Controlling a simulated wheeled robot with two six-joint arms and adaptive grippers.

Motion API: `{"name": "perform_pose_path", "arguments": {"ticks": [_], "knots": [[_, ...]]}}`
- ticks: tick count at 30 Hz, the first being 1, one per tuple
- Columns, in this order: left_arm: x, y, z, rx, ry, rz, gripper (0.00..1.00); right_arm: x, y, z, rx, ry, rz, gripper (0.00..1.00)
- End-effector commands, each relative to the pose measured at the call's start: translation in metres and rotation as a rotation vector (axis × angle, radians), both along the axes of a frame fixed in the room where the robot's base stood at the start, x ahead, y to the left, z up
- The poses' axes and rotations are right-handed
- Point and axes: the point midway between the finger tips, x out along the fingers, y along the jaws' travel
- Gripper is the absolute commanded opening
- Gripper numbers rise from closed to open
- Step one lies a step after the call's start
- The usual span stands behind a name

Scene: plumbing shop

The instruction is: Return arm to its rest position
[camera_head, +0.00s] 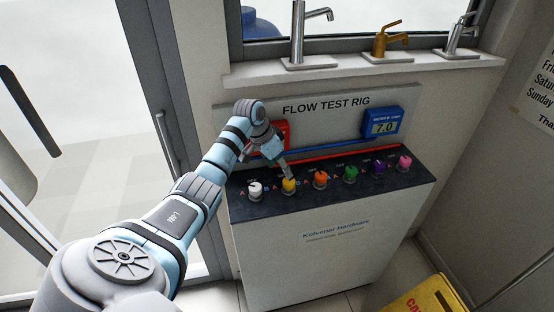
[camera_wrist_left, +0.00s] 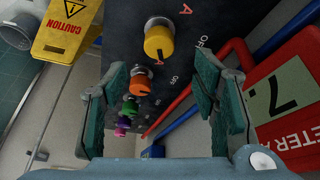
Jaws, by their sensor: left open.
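My left arm reaches in from the left in the head view. Its gripper (camera_head: 283,166) is over the flow test rig (camera_head: 318,258), close to the yellow knob (camera_head: 289,186). In the left wrist view the gripper (camera_wrist_left: 160,105) has its two green-padded fingers wide apart with nothing between them held. The yellow knob (camera_wrist_left: 159,42) shows beyond the fingertips, apart from them. The orange knob (camera_wrist_left: 136,83) lies in the gap farther along the panel. My right gripper is in neither view.
The panel also carries white (camera_head: 255,190), green (camera_head: 350,174), purple (camera_head: 377,167) and pink (camera_head: 404,163) knobs. A red meter (camera_wrist_left: 285,105) is close to the gripper's right side. A blue meter (camera_head: 382,123) stands behind. A yellow caution sign (camera_head: 425,298) is at lower right.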

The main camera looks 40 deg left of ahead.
Motion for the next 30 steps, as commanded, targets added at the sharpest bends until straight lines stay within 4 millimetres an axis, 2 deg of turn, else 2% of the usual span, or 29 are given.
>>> {"name": "perform_pose_path", "arguments": {"ticks": [3,6,23,26,28,30], "knots": [[-0.009,0.004,0.025,0.004,-0.003,0.0,0.54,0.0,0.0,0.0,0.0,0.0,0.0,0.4],[-0.013,0.005,0.035,0.001,0.0,-0.001,0.54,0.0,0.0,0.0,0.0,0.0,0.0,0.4],[-0.015,0.004,0.038,0.001,0.001,-0.001,0.54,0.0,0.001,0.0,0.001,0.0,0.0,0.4],[-0.02,-0.005,0.022,0.018,0.018,-0.011,0.54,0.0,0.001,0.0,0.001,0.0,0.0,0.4],[-0.032,-0.023,-0.008,0.056,0.045,-0.028,0.54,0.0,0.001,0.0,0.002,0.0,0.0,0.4],[-0.056,-0.051,-0.048,0.098,0.074,-0.049,0.54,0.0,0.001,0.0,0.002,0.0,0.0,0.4]]}}
